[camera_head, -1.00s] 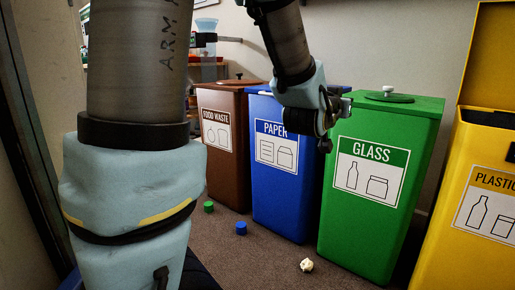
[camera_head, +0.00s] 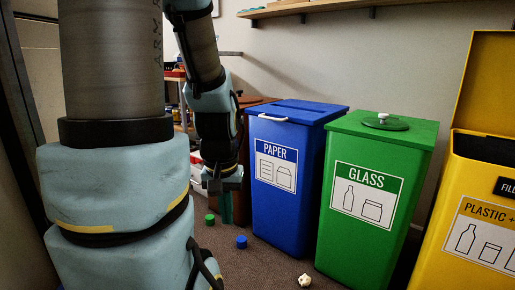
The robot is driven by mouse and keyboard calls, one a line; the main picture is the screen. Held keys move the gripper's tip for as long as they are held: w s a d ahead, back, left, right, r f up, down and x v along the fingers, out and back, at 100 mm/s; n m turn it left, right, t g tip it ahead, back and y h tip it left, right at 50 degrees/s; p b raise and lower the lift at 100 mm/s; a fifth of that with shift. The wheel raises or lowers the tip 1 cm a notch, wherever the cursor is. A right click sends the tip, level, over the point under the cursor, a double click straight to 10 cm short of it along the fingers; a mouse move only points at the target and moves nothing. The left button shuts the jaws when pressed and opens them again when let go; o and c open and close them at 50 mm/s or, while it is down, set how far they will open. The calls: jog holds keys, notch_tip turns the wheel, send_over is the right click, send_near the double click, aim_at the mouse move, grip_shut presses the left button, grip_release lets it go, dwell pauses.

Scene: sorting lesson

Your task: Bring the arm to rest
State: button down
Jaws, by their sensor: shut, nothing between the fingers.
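My arm stands at the left of the view, its upper part large and close. Its forearm hangs down left of the blue paper bin, with my gripper (camera_head: 226,208) at the lower end, pointing down above the floor. The fingers look shut, with nothing seen between them.
The blue paper bin (camera_head: 318,170) and green glass bin (camera_head: 350,242) have lids on. The yellow plastic bin (camera_head: 445,265) is open. A green cap (camera_head: 210,219), a blue cap (camera_head: 241,242) and a crumpled pale scrap (camera_head: 304,280) lie on the floor. A shelf (camera_head: 330,14) is above.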

notch_tip(320, 180, up, 38)
jog(key=p, duration=3.6)
jog(key=shift+w+d, duration=0.15)
jog(key=shift+w, duration=0.05)
jog(key=shift+f, duration=0.15)
